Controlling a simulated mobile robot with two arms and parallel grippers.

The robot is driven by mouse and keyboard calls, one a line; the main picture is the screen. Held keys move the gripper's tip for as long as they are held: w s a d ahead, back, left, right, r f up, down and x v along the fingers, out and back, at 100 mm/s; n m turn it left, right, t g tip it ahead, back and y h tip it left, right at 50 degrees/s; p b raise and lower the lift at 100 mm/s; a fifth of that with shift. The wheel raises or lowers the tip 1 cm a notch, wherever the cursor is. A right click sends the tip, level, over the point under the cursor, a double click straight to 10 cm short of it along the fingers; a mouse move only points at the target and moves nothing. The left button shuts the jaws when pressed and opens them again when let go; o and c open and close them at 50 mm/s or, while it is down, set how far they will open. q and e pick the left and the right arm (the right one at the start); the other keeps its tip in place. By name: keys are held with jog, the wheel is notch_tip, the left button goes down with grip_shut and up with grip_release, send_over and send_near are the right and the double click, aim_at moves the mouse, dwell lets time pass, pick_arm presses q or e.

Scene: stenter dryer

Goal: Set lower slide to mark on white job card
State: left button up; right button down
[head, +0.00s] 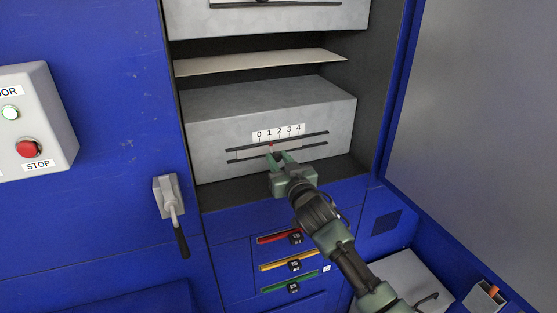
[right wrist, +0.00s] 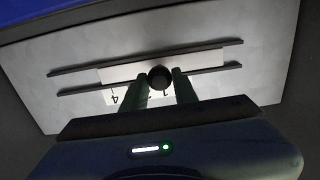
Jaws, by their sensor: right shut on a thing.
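The lower slide (head: 252,154) is a light plate between two dark rails on the front of the lower grey box (head: 215,130). Above it is a white scale (head: 290,131) numbered 0 to 4. My right gripper (head: 275,152) is at the slide, below the 1 and 2. In the right wrist view, the fingers of my right gripper (right wrist: 161,88) are shut on the slide's dark round knob (right wrist: 159,76), near the 1. The fingers hide part of the scale there. I cannot make out a white job card with a mark. My left gripper is not in view.
An upper grey box (head: 260,24) and a thin shelf (head: 260,62) are above. A lever (head: 172,205) and a box with a red STOP button (head: 28,148) are at left. Red, yellow and green tagged strips (head: 275,262) are below. A grey panel (head: 480,130) bounds the right.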

dwell(0.5)
jog(key=w+d, duration=0.1)
jog(key=d, duration=0.2)
jog(key=w+d+p, duration=0.1)
jog(key=d, duration=0.2)
jog(key=w+d+p, duration=0.1)
jog(key=d, duration=0.2)
jog(key=shift+w, duration=0.1)
jog(key=c, duration=1.1)
grip_release()
jog(key=shift+d, duration=0.2)
jog(key=shift+s, duration=0.3)
jog(key=b+v, duration=0.1)
jog(key=v, duration=0.6)
jog(key=shift+s+d, duration=0.1)
